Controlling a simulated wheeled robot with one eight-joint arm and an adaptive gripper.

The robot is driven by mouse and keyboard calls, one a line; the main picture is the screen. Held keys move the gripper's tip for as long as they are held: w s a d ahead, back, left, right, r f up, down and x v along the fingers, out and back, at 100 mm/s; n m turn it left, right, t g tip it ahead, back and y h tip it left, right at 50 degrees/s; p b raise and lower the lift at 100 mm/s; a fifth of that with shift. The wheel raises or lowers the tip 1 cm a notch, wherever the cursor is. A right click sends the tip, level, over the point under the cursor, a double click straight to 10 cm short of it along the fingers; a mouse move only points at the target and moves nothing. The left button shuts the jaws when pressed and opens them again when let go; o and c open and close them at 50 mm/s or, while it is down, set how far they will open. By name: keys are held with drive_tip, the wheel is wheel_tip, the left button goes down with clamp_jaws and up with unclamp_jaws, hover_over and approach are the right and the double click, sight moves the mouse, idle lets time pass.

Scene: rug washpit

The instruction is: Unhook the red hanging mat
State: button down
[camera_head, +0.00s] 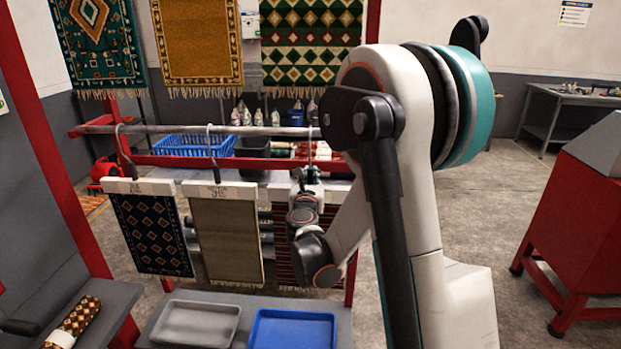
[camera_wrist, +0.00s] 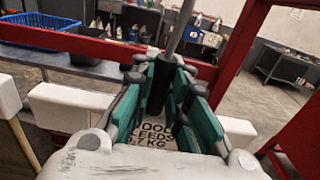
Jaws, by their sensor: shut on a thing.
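The red hanging mat (camera_head: 283,252), dark red with stripes, hangs at the right end of the rail (camera_head: 180,129). My arm hides much of it in the head view. My gripper (camera_head: 311,174) is at the hanger's hook, just above the bar. In the wrist view my gripper's teal pads (camera_wrist: 165,98) close around the dark stem of the hook (camera_wrist: 180,35). The hook's top is at the rail in the head view; whether it touches is unclear.
A navy patterned mat (camera_head: 150,235) and a tan mat (camera_head: 227,238) hang to the left on the same rail. Grey (camera_head: 196,322) and blue (camera_head: 291,330) trays lie below. A blue basket (camera_head: 193,145) stands behind. A red-sided machine (camera_head: 575,220) is at right, with open floor before it.

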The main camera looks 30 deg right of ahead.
sight(310, 164)
drive_tip(key=shift+r+p, duration=1.45)
drive_tip(key=shift+r, duration=0.75)
drive_tip(key=v, duration=1.5)
drive_tip(key=shift+b, duration=0.45)
drive_tip(key=shift+w+a, duration=0.1)
drive_tip(key=shift+w, duration=0.05)
